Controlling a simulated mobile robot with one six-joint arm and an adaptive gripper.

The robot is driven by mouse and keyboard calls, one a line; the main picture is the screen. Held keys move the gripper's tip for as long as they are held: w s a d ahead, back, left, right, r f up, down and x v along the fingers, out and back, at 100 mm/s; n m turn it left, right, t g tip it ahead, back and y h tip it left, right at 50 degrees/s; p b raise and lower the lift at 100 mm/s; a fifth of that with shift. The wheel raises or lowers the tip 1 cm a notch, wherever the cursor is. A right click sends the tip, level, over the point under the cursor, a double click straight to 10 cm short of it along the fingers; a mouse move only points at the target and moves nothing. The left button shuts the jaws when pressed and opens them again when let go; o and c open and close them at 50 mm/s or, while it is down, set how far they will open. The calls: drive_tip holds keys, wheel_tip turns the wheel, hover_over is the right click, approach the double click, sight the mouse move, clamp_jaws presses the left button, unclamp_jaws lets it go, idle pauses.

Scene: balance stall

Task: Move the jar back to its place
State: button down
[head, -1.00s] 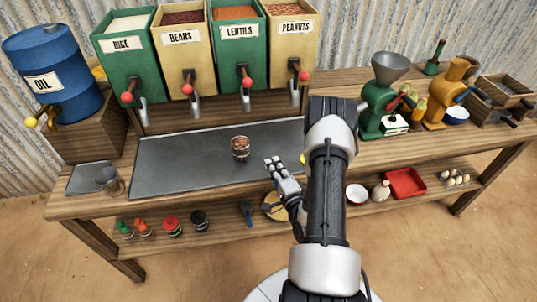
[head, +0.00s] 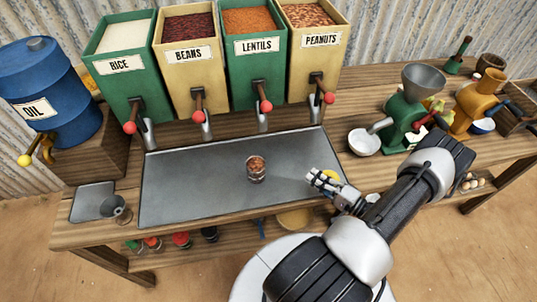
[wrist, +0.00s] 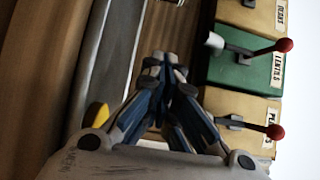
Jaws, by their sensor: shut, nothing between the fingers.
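A small clear jar (head: 256,169) with brown-red contents stands upright on the grey metal sheet (head: 190,190) on the wooden counter, right of the sheet's middle. My gripper (head: 315,176) is to the right of the jar, apart from it, over the sheet's right end. Its fingers are closed together and empty. In the wrist view my gripper (wrist: 165,62) also shows its fingertips together, with dispenser fronts beyond and no jar in sight.
Rice, beans, lentils and peanuts dispensers (head: 258,60) with red-knobbed levers stand behind the sheet. A blue oil barrel (head: 45,85) and a metal cup (head: 115,209) are at left. A white bowl (head: 364,142) and green grinder (head: 404,110) stand at right. The sheet's left half is clear.

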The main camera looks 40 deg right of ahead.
drive_tip(key=w, duration=0.6)
drive_tip(key=w+a+b, duration=0.1)
drive_tip(key=w, duration=0.5)
drive_tip(key=w+a+b, duration=0.1)
drive_tip(key=w, duration=0.5)
drive_tip(key=shift+w, duration=0.15)
drive_tip(key=shift+s+a+b, duration=0.3)
drive_tip(key=shift+s+a, duration=0.5)
drive_tip(key=shift+a, duration=0.35)
drive_tip(key=shift+s+a, duration=0.3)
drive_tip(key=shift+a, duration=0.3)
